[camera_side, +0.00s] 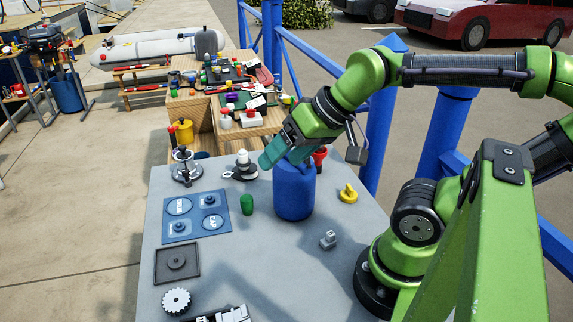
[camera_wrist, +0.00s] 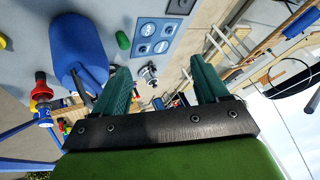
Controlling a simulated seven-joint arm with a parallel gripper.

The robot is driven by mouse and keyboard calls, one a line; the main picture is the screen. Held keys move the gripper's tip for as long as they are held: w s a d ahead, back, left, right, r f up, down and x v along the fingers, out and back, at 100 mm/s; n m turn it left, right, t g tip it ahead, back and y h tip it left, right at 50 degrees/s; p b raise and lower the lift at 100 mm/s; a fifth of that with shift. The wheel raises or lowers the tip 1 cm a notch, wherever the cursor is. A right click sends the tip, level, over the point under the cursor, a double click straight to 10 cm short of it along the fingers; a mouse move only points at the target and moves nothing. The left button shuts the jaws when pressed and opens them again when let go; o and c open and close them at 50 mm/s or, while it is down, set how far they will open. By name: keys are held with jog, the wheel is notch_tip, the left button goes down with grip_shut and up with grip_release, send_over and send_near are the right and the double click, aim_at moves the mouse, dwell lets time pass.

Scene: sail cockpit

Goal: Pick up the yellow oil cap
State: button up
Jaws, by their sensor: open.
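The yellow oil cap (camera_side: 348,194) lies on the grey table, right of the blue container, with its raised grip upward. A small yellow piece at the left edge of the wrist view (camera_wrist: 2,42) looks like the same cap, partly cut off. My gripper (camera_side: 272,155) is above and behind the blue container (camera_side: 294,192), tilted down to the left, apart from the cap. In the wrist view its two teal fingers (camera_wrist: 160,78) are spread with nothing held between them.
A red-topped part (camera_side: 319,155) stands behind the blue container. A green cylinder (camera_side: 247,204), a blue panel (camera_side: 196,216), a grey fitting (camera_side: 328,239) and a dark tray (camera_side: 177,263) are on the table. The table around the cap is mostly clear. Blue railings run behind.

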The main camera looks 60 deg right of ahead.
jog(key=shift+o, duration=0.6)
notch_tip(320, 180, up, 6)
jog(key=m+g+h, duration=0.2)
jog(key=m+g, duration=0.3)
jog(key=g, duration=0.2)
send_over(350, 187)
jog(key=f, duration=2.3)
jog(key=shift+s+d+f, duration=0.15)
jog(key=shift+s+f, duration=0.15)
jog(key=shift+s, duration=0.1)
jog(key=shift+w+f, duration=0.2)
jog(key=shift+f, duration=1.35)
jog(key=shift+w+f, duration=0.2)
jog(key=shift+f, duration=1.3)
jog(key=shift+c, duration=0.2)
